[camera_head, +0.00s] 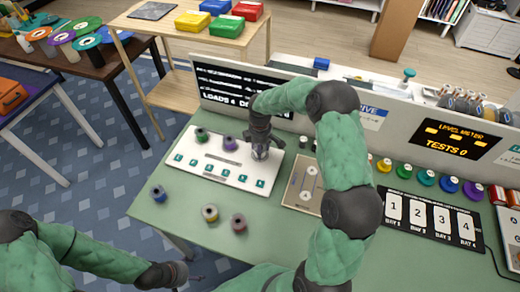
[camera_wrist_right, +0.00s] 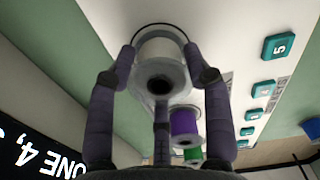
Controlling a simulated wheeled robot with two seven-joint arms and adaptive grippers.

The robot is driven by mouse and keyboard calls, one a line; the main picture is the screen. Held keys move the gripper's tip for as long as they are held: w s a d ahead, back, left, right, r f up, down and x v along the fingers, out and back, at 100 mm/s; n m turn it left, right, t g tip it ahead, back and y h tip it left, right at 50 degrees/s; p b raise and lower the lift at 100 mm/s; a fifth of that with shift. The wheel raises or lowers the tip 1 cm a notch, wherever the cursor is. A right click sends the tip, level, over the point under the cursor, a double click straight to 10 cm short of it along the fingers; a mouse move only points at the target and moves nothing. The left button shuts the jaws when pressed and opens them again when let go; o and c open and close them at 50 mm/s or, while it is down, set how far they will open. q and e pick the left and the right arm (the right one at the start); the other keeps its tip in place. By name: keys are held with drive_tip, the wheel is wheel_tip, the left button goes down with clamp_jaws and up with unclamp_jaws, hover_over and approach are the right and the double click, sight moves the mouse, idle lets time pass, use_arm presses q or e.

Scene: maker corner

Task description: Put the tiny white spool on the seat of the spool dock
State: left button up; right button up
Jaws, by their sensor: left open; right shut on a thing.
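The tiny white spool (camera_wrist_right: 160,75) is between the fingers of my right gripper (camera_wrist_right: 160,80), which is shut on it. In the head view my right gripper (camera_head: 262,150) points down over the right part of the white spool dock (camera_head: 213,174) and mostly hides the spool. A dark ring shows around the spool's far end in the right wrist view; I cannot tell whether the spool touches the dock. A green spool (camera_head: 201,134) and a purple spool (camera_head: 230,143) stand in line on the dock. My left gripper (camera_head: 190,276) is open and empty at the lower left, off the table.
A blue spool (camera_head: 158,193), a yellow spool (camera_head: 210,212) and a brown spool (camera_head: 239,222) stand on the green table in front of the dock. A beige board (camera_head: 301,188) lies right of the dock. A sign panel (camera_head: 225,92) rises behind it.

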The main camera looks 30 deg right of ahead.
drive_tip(key=o, duration=1.2)
drive_tip(key=shift+f, duration=0.1)
drive_tip(key=shift+c, duration=0.2)
wheel_tip(320, 180, up, 12)
drive_tip(key=p, duration=0.3)
drive_tip(key=shift+r+p, duration=0.2)
drive_tip(key=shift+p, duration=0.15)
